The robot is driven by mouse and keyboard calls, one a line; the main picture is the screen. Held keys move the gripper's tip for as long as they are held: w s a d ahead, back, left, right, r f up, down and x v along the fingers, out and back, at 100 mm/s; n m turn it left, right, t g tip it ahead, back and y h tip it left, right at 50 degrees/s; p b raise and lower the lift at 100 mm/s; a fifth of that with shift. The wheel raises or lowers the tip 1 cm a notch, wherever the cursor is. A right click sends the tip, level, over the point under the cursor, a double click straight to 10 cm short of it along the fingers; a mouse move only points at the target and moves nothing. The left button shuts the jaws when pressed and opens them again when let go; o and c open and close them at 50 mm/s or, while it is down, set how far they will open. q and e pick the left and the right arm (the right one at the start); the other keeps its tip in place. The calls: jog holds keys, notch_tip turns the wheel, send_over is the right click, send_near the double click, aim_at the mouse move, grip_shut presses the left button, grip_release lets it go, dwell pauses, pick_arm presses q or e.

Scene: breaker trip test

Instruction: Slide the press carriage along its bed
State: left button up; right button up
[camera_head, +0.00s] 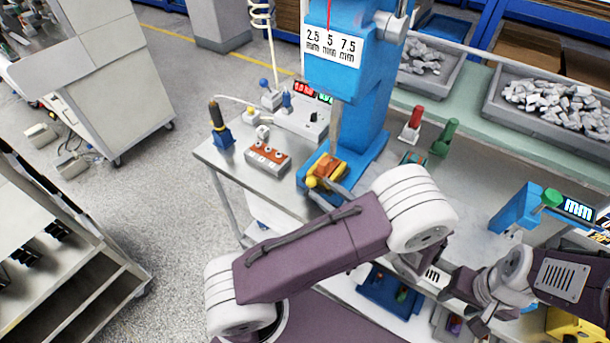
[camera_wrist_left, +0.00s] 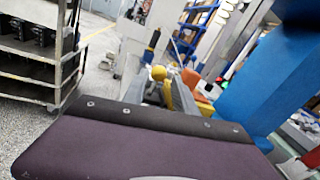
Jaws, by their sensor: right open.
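The blue press (camera_head: 359,120) stands on the bench, with its bed (camera_head: 365,165) at its foot. The orange and yellow carriage (camera_head: 328,165) is on the bed, and its yellow knob (camera_head: 312,182) points to the front left. My left gripper (camera_head: 338,194) is close to the knob, mostly hidden behind my purple arm link. In the left wrist view, grey finger parts lie close to the yellow knob (camera_wrist_left: 158,73), with the orange carriage (camera_wrist_left: 190,78) just beyond. Whether they grip it is unclear. My right gripper (camera_head: 458,287) is open at the bench's front right, away from the press.
An orange-topped switch block (camera_head: 267,157) and a blue and black upright tool (camera_head: 219,125) stand left of the press. Red (camera_head: 411,125) and green (camera_head: 444,138) handled pieces stand to its right. Grey trays of metal pieces (camera_head: 555,105) line the back.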

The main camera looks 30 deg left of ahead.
pick_arm(q)
jog(key=x, duration=0.7)
jog(key=shift+a, duration=0.3)
grip_shut()
dwell(0.9)
